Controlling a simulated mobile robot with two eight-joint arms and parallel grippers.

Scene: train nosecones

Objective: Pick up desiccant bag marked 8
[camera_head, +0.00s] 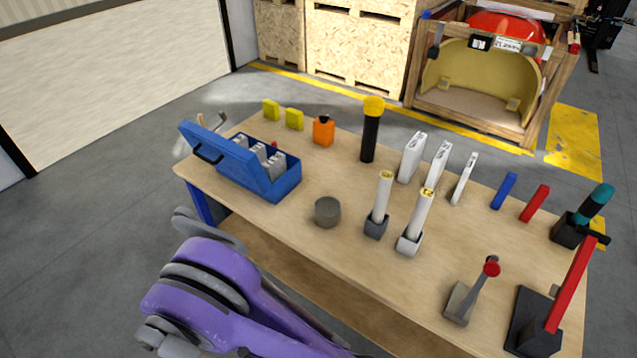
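Several white upright packs stand on the wooden table (300,222): one at the left (412,157), a middle one (437,164) and a right one (464,179). They carry small dark marks near the top, too small to read, so I cannot tell which, if any, is the bag marked 8. More white-grey packs (268,160) sit in the open blue case (285,186). Purple links of my arm show at the lower left, in front of the table edge. No gripper fingers can be made out in this view.
Two white sticks in grey holders (376,226) (409,242), a grey cylinder (327,212), a black-and-yellow torch-like item (371,130), an orange block (323,131) and red-handled levers (572,285) occupy the table. A wooden crate (540,100) stands behind.

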